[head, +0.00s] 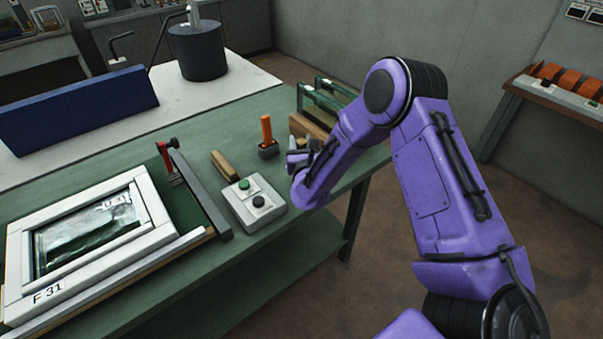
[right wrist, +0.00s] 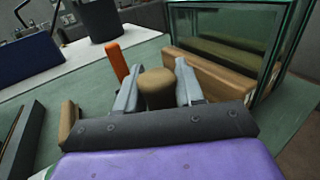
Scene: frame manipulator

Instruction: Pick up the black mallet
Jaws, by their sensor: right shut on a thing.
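My right gripper (head: 297,160) is low over the right end of the green bench. In the right wrist view, its two grey fingers (right wrist: 158,90) are shut on a brown, round-ended piece (right wrist: 158,87) that looks like a wooden handle. The rest of that piece is hidden below the gripper, and no black mallet head shows clearly. An orange handle (head: 266,129) stands upright in a dark block just left of the gripper; it also shows in the right wrist view (right wrist: 117,62). My left gripper is not in view.
A wooden rack with glass panes (head: 318,100) stands just behind my right gripper. A button box (head: 252,204) and a wooden-handled tool (head: 223,164) lie to the left. A white frame (head: 160,215) lies farther left. The bench's front edge is close.

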